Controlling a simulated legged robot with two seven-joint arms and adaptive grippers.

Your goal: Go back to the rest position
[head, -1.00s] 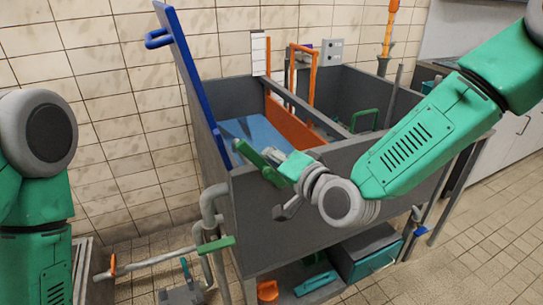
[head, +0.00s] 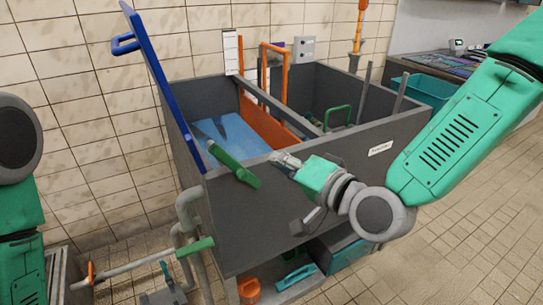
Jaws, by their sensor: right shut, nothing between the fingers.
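My right arm comes in from the right, and its gripper (head: 284,160) is shut and empty. It is at the front rim of the grey tank (head: 300,205), to the right of the green lever handle (head: 233,165). A gap shows between the fingertips and the handle. The handle lies slanted across the tank's front left rim. My left arm shows at the left edge, but its gripper is out of view.
The tank holds blue water (head: 232,136) and an orange gate (head: 268,122). A raised blue panel (head: 160,80) stands at its left. Grey pipes (head: 188,215) run beside it. A teal bin (head: 428,92) stands behind right. Tiled floor (head: 450,235) is clear at right.

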